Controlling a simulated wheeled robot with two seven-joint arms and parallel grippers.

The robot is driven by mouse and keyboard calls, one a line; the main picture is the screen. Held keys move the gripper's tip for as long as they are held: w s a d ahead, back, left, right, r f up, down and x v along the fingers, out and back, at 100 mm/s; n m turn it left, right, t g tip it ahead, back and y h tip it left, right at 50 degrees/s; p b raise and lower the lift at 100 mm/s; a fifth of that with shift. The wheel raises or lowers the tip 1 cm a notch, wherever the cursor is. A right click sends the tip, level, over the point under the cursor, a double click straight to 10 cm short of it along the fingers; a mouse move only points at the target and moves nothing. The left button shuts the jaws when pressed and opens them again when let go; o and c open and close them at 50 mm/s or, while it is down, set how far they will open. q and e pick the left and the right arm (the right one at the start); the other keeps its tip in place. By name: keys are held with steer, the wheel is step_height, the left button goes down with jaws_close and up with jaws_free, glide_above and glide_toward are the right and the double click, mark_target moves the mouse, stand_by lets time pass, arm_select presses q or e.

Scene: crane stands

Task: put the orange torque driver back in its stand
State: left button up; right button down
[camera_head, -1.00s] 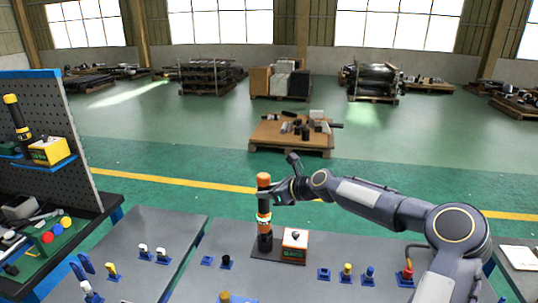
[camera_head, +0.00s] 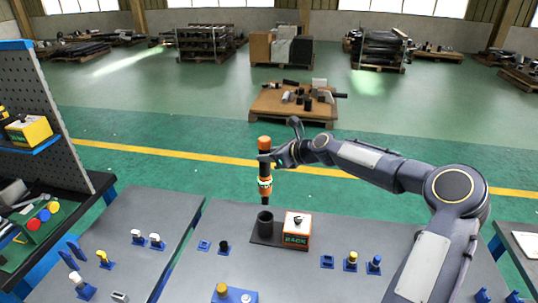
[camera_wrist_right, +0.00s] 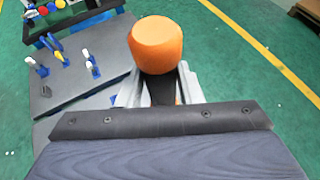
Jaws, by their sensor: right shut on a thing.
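The orange torque driver (camera_head: 264,185) is upright, with an orange cap, a dark middle and a green and white band between orange parts. My right gripper (camera_head: 272,160) is shut on its upper part, below the cap. The orange cap (camera_wrist_right: 157,45) also shows between the fingers in the right wrist view. The stand (camera_head: 265,223) is a black cup on a dark base plate, with an orange box with a white top beside it. The driver's dark tip shows just above the cup's open mouth, apart from it. My left gripper is not in view.
Blue holders with yellow, black and blue pieces (camera_head: 350,261) stand right of the stand. A left table (camera_head: 140,220) carries white and yellow tools. A pegboard rack (camera_head: 60,120) rises at far left.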

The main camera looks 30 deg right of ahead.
mark_target(269, 169)
steer(key=shift+f+b, duration=1.75)
steer(key=shift+f, duration=1.05)
